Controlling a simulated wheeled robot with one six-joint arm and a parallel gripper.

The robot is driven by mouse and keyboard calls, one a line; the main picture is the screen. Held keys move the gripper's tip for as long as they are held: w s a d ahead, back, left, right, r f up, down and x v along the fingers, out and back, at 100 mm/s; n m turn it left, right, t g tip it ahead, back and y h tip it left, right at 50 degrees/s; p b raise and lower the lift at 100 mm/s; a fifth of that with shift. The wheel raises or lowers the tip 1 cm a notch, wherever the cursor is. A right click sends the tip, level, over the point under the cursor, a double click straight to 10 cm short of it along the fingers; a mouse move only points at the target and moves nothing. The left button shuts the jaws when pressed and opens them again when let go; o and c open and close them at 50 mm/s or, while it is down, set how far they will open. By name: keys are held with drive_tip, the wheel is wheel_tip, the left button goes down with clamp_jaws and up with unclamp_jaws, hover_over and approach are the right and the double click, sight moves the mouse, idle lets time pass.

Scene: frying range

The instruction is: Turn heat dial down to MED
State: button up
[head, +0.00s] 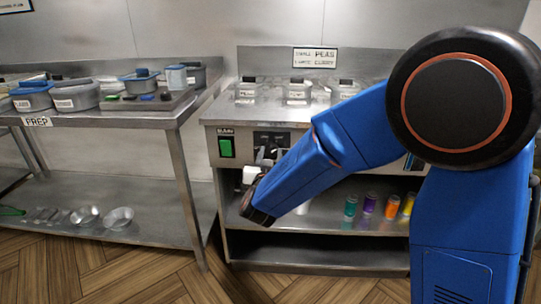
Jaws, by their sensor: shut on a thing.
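The frying range (305,125) stands at the centre, with a steel front panel. The black dial plate (272,138) is on that panel, right of a green switch (226,147). My blue arm reaches down from the right across the panel. My gripper (266,156) is at the lower part of the dial plate, shut on the heat dial. The dial itself is mostly hidden by the fingers, and its pointer and the MED mark are too small to read.
Several lidded containers sit on the range top, under a sign (315,58). Coloured jars (369,204) stand on the shelf below, right of my arm. A prep table (120,118) with tubs is on the left. The wooden floor (150,278) in front is clear.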

drive_tip(key=shift+f+n, duration=0.1)
drive_tip(key=shift+n, duration=1.7)
drive_tip(key=o, duration=1)
drive_tip(key=shift+o, duration=0.2)
drive_tip(key=s, duration=1.7)
drive_tip(key=shift+s+a+f, duration=0.2)
drive_tip(key=shift+a+f, duration=0.05)
drive_tip(key=shift+a, duration=0.2)
